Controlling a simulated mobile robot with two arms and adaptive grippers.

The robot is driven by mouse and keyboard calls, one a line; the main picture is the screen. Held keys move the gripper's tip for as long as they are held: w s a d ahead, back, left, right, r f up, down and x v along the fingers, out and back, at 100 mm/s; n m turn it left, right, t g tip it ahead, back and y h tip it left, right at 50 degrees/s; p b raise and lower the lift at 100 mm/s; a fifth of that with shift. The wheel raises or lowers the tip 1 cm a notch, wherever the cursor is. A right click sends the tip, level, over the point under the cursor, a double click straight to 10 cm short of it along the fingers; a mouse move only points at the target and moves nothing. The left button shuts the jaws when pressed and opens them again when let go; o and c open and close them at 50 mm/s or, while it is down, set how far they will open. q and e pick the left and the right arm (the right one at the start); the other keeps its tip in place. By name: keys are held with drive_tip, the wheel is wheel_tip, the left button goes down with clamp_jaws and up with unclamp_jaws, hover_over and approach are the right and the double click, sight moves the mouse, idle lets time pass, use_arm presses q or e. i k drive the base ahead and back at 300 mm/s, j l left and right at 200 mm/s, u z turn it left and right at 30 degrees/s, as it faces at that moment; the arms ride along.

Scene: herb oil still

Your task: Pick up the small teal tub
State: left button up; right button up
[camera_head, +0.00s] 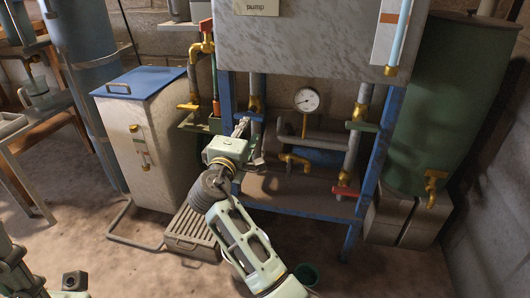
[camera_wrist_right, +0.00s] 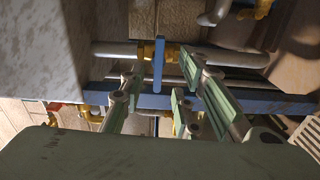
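A small dark teal tub (camera_head: 306,273) stands on the floor at the bottom centre of the head view, beside my right forearm, which partly overlaps it. My right gripper (camera_head: 241,127) is up and away from it, in front of the blue frame under the pump cabinet. In the right wrist view its two green-padded fingers (camera_wrist_right: 160,80) are spread apart with nothing held between them. A blue upright bar or handle shows beyond the gap. The tub cannot be made out in the wrist view. Part of my left arm shows at the lower left; its fingers do not.
A blue frame (camera_head: 368,160) carries the cabinet, pipes, valves and a gauge (camera_head: 306,100). A white box with a blue lid (camera_head: 143,81) and a slatted crate (camera_head: 192,244) stand left. A green tank (camera_head: 445,100) stands right. The floor at lower right is clear.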

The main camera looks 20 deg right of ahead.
sight(307, 274)
drive_tip(key=z, duration=1.1)
